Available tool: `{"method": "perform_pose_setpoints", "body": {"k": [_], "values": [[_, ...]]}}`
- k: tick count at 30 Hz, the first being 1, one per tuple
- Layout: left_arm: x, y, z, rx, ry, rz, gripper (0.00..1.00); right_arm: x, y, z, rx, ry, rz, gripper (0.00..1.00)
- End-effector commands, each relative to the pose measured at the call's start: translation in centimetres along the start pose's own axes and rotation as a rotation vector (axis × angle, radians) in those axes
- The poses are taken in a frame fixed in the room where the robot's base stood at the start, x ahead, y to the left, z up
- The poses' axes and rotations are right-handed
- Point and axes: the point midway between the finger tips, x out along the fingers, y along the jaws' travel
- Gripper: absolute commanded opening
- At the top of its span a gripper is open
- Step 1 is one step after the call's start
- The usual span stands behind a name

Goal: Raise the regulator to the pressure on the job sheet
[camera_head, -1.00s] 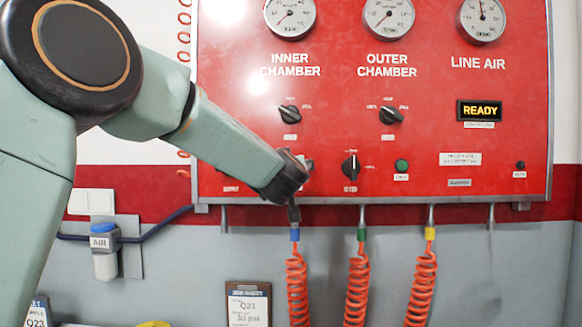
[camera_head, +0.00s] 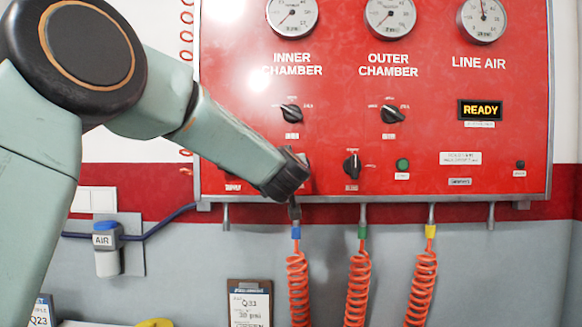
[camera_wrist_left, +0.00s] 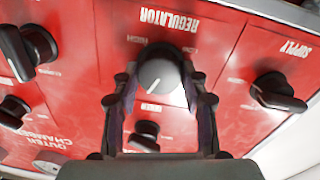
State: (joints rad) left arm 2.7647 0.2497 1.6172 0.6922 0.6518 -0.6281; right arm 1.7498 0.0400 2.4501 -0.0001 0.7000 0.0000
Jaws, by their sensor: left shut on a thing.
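The regulator knob (camera_wrist_left: 158,72) is a dark round knob with a pale face and a white pointer line, under the upside-down word REGULATOR in the left wrist view. My left gripper (camera_wrist_left: 160,88) has its two fingers on either side of this knob, shut on it. In the head view my left wrist (camera_head: 288,176) hides the knob and fingers. The job sheet is on a clipboard (camera_head: 249,303) below the panel; it appears to read Q33 and 30 psi, in small print. My right gripper is not in view.
The red panel (camera_head: 330,85) carries an inner chamber gauge (camera_head: 291,14), outer chamber gauge (camera_head: 389,15), line air gauge (camera_head: 481,18) and a READY display (camera_head: 480,110). The supply knob (camera_wrist_left: 277,93) and another black knob (camera_wrist_left: 28,50) flank the regulator. Orange coiled hoses (camera_head: 358,285) hang below.

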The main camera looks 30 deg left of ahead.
Motion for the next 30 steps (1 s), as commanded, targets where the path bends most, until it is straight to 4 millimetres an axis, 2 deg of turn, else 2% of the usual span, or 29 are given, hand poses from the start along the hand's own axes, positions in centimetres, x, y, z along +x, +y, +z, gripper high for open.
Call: {"method": "perform_pose_setpoints", "body": {"k": [9, 17, 18, 25, 30], "values": [[0.02, 0.03, -0.32, 0.115, -0.001, -0.003, 0.12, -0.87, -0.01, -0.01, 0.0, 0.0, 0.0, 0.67], [0.02, 0.02, -0.32, 0.119, 0.001, -0.003, 0.12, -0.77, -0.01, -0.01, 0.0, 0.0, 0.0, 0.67], [0.02, 0.02, -0.34, 0.119, 0.001, -0.003, 0.46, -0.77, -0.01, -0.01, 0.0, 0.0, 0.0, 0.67], [0.01, 0.02, -0.22, 0.119, -0.001, -0.003, 0.66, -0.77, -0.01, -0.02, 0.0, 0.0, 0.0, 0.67], [0.01, 0.02, -0.16, 0.119, -0.002, -0.002, 0.67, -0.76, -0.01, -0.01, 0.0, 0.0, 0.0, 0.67]]}}
